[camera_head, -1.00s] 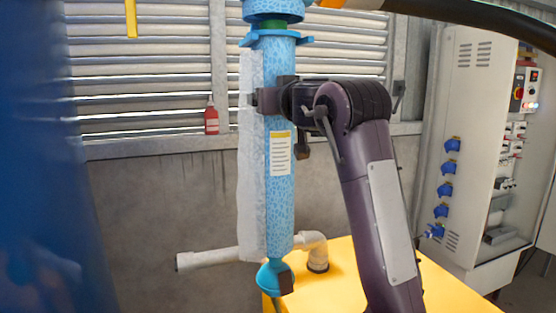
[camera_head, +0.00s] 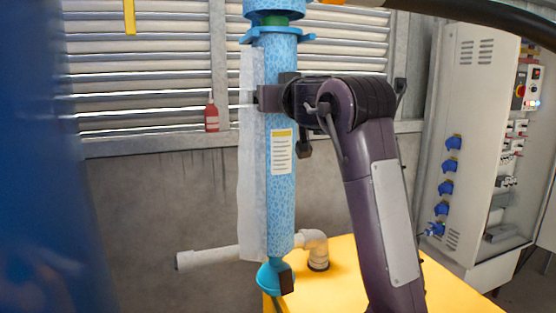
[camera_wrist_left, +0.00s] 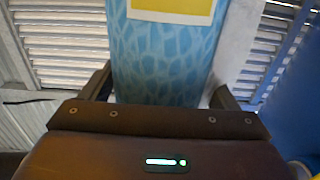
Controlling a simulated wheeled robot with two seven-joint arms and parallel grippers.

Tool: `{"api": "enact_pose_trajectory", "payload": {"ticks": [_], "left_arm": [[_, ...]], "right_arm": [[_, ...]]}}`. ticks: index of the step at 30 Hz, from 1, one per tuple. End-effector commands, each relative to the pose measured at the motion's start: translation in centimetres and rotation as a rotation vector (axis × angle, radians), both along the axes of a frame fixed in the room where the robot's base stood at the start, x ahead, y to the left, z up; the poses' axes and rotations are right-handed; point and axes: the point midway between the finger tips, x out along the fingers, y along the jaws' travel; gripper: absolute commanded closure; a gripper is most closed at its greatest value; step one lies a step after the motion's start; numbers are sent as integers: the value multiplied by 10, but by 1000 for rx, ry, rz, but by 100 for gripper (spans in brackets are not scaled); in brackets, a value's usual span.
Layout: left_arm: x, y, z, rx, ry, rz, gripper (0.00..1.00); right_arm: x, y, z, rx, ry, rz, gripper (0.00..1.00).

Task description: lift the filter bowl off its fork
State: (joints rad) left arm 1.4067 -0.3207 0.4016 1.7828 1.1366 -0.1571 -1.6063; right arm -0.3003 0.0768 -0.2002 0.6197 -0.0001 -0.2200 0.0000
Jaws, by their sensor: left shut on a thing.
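The filter bowl (camera_head: 280,210) is a long blue, dark-flecked cylinder, upright, with a yellow-and-white label and a lighter blue cone at its foot. A blue collar with side ears (camera_head: 278,34) is at its top, probably the fork; I cannot tell whether they touch. A green ring and a blue head (camera_head: 275,9) are above. My left gripper (camera_head: 270,98) is shut on the bowl's upper part, just above the label. The left wrist view shows the bowl (camera_wrist_left: 165,60) between its fingers (camera_wrist_left: 160,95). My right gripper is not in view.
A pale sheet (camera_head: 252,160) stands along the bowl's left side. A yellow surface (camera_head: 350,270) and a white pipe elbow (camera_head: 315,243) are below. A louvred wall (camera_head: 140,60) with a red bottle (camera_head: 212,117) is behind. A grey cabinet (camera_head: 470,120) stands at right. A dark hose crosses top right.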

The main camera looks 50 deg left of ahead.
Motion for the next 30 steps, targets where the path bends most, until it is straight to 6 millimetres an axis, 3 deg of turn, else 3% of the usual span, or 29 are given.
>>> {"api": "enact_pose_trajectory", "payload": {"ticks": [1,30], "left_arm": [[-2,-4,7,17,-9,-2,72],[-15,-35,8,17,-10,-2,72]], "right_arm": [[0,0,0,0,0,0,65],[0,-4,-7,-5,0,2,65]]}}
